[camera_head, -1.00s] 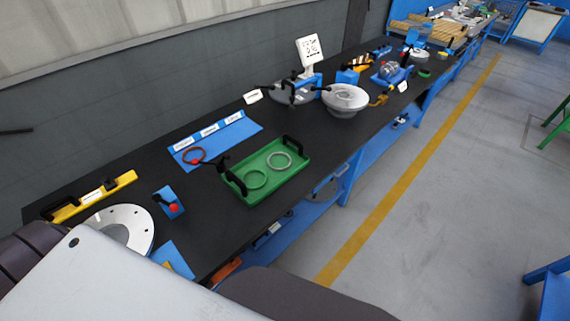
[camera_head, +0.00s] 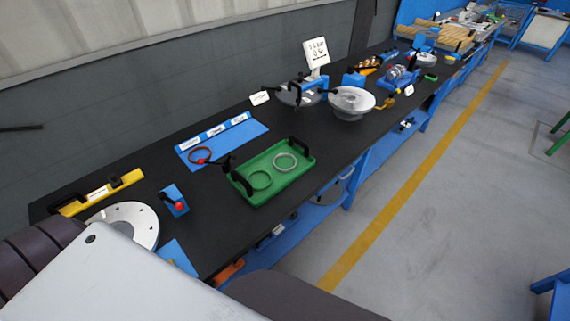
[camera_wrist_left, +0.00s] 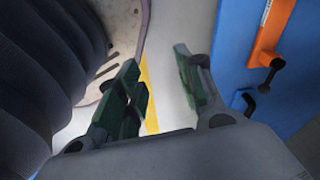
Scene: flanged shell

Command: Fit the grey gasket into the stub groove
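A grey gasket ring (camera_head: 285,162) lies in the right half of the green tray (camera_head: 262,190) on the black bench. A green ring (camera_head: 260,180) lies beside it in the same tray. A round silver flanged part (camera_head: 351,101) stands farther along the bench, but I cannot make out a groove on it. My left gripper (camera_wrist_left: 160,85) shows in the left wrist view with its two green-padded fingers apart and nothing between them. It is away from the gasket. Neither gripper shows in the head view.
A red ring (camera_head: 200,155) lies on the labelled blue mat (camera_head: 228,141) behind the tray. A white flange disc (camera_head: 128,222), a blue block with a red knob (camera_head: 174,200) and a yellow level (camera_head: 98,193) stand at the near left. Bare black bench lies around the tray.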

